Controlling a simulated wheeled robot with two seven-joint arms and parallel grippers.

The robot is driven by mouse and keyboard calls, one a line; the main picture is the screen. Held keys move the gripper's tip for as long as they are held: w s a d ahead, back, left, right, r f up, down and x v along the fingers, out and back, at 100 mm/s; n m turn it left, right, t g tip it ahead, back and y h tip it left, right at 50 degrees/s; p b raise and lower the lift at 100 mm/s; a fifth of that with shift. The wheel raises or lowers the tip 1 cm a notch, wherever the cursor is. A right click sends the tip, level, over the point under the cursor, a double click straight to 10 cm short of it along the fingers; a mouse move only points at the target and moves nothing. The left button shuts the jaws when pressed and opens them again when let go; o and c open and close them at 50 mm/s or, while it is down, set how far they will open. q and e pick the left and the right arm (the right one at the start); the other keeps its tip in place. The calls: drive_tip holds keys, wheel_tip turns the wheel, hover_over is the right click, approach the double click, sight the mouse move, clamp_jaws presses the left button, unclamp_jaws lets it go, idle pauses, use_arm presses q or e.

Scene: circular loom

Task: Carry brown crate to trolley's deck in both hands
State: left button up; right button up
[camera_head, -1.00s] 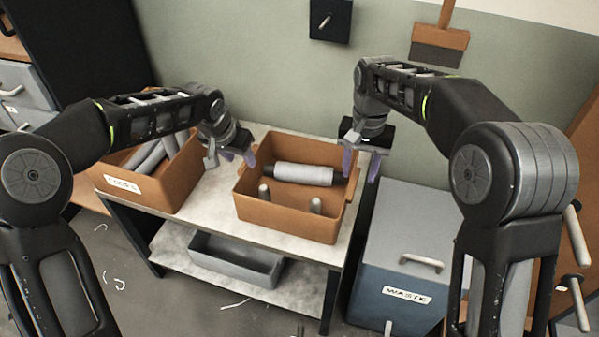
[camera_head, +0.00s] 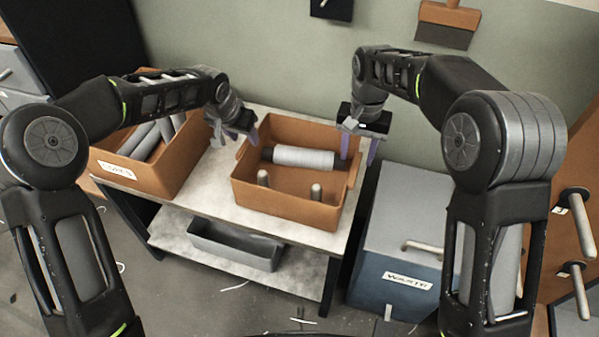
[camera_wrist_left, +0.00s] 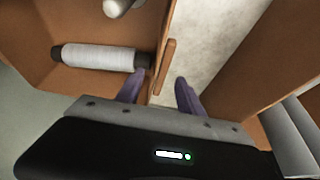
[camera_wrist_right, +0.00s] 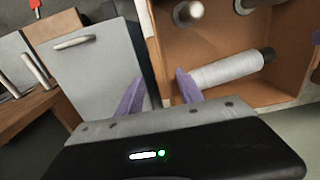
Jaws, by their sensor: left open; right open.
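The brown crate (camera_head: 285,208) stands on the pale top of a two-level stand (camera_head: 222,193). It holds a white-wound spool (camera_head: 303,157) and upright pale pegs (camera_head: 316,191). My left gripper (camera_head: 234,142) is open at the crate's left side. In the left wrist view its fingers (camera_wrist_left: 158,90) stand on either side of the crate's wall and handle bar (camera_wrist_left: 168,62). My right gripper (camera_head: 358,156) is open at the crate's right side. In the right wrist view its fingers (camera_wrist_right: 160,90) straddle the right wall. Contact cannot be told. I cannot identify a separate trolley.
A second brown crate (camera_head: 155,174) with grey rolls stands close on the left. A grey tray (camera_head: 235,250) lies on the lower shelf. A blue-grey waste bin (camera_head: 392,270) stands close on the right. A wall with a hanging brush (camera_head: 445,25) is behind.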

sight(247, 141)
use_arm(q)
drive_tip(key=shift+x, duration=2.1)
use_arm(e)
drive_tip(key=shift+f, duration=2.1)
use_arm(q)
drive_tip(key=shift+c, duration=0.2)
use_arm(e)
drive_tip(key=shift+c, duration=0.2)
use_arm(q)
clamp_jaws()
use_arm(e)
clamp_jaws()
use_arm(q)
drive_tip(key=shift+r, duration=0.1)
use_arm(e)
drive_tip(key=shift+r, duration=0.1)
